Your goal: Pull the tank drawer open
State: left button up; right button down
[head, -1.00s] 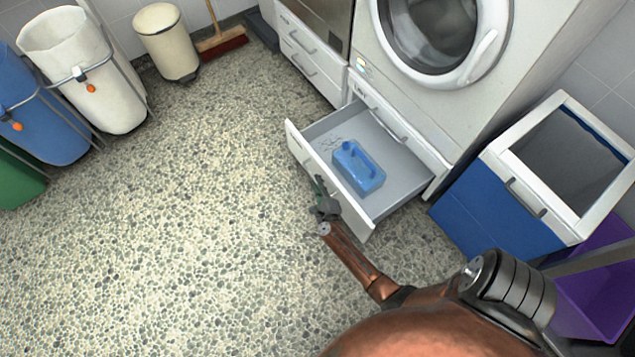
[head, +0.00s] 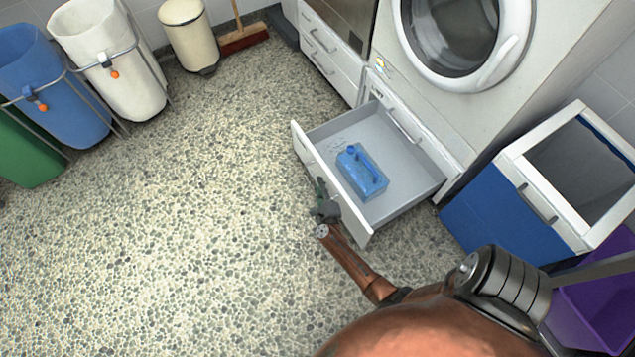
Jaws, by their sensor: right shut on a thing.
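The tank drawer (head: 399,190) stands out from under the white washing machine (head: 520,70), well open. A blue jug-shaped tank (head: 361,172) with a handle lies inside it on the grey floor. My right gripper (head: 322,192) is at the outer face of the drawer front, shut on its handle, which is mostly hidden behind the fingers. My left gripper is not in view.
A blue bin with a white rim (head: 517,214) stands right of the drawer, with a purple container (head: 596,305) nearer. White drawers (head: 325,50) are to the left of the machine. Sack holders (head: 110,60) and a cream pedal bin (head: 188,35) line the far left. The speckled floor is clear.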

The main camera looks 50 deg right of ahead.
jog(key=shift+s+d, duration=0.2)
jog(key=shift+d, duration=0.25)
jog(key=c, duration=2.5)
grip_release()
jog(key=o, duration=0.5)
